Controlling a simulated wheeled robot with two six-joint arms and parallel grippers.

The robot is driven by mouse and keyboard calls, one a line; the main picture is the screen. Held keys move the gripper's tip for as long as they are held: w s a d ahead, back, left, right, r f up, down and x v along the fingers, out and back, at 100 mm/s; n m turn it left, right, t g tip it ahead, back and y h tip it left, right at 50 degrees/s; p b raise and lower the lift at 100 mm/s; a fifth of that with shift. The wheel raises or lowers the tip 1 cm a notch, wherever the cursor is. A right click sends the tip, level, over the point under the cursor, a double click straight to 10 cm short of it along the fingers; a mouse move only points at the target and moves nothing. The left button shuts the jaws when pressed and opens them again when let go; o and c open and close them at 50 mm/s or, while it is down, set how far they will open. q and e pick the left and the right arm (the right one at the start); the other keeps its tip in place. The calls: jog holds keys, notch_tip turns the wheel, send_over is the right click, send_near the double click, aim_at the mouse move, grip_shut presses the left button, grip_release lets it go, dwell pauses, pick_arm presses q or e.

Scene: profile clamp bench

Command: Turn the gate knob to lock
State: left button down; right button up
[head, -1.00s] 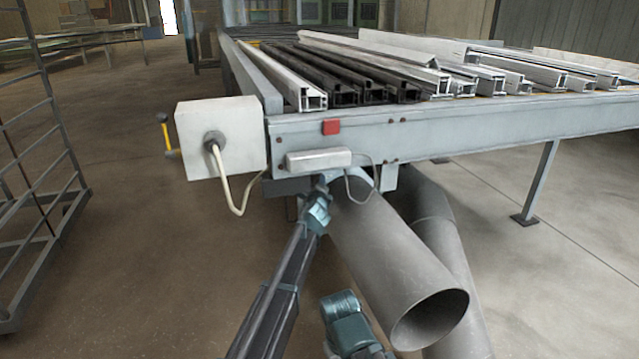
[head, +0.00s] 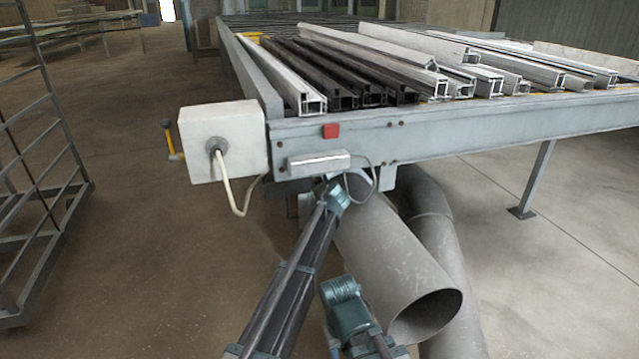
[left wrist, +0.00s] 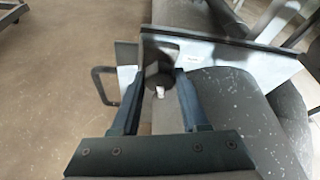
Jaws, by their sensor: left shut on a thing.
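The gate knob (left wrist: 158,75) is a dark round knob with a small white mark, seen in the left wrist view. It sits against a light grey gate plate (left wrist: 235,55). My left gripper (left wrist: 159,84) has one finger on each side of the knob and is shut on it. In the head view my left arm reaches up from the bottom to beneath the bench edge, beside the grey pipe (head: 400,260). The knob cannot be made out there.
A black loop handle (left wrist: 102,85) stands left of the knob. Above the arm are the bench frame (head: 450,140) and a small box (head: 318,161) with a cable. A white box (head: 222,140) hangs at left. A wire rack (head: 40,200) stands on the far left, with open floor between.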

pick_arm(q)
jog(key=shift+m+g+y, duration=0.3)
jog(key=shift+m+y, duration=0.3)
jog(key=shift+m, duration=0.3)
jog(key=shift+c, duration=2.3)
grip_release()
jog(key=shift+s+a+f+n+t+h+b, duration=0.1)
jog(key=shift+n+t+h+b, duration=0.1)
jog(key=shift+n+h, duration=0.3)
jog(key=shift+a+f+n+t+h+b, duration=0.1)
jog(key=shift+n+t+h, duration=0.15)
jog(key=shift+n, duration=0.45)
jog(key=n+t+h+b, duration=0.1)
jog(key=n+h+b, duration=0.1)
jog(key=n, duration=0.1)
jog(key=shift+f, duration=0.1)
jog(key=n+b, duration=0.1)
jog(key=n+t+h+b, duration=0.1)
jog(key=n, duration=0.1)
jog(key=shift+d+n+t, duration=0.15)
jog(key=shift+n+t, duration=0.1)
jog(key=shift+n, duration=0.05)
jog(key=shift+r+n+t+h+b, duration=0.1)
jog(key=shift+n+t+h+b, duration=0.25)
jog(key=shift+n+b, duration=0.55)
jog(key=shift+r+n+t+h+b, duration=0.1)
jog(key=shift+n+t+h+b, duration=0.1)
jog(key=shift+n+t+b, duration=0.45)
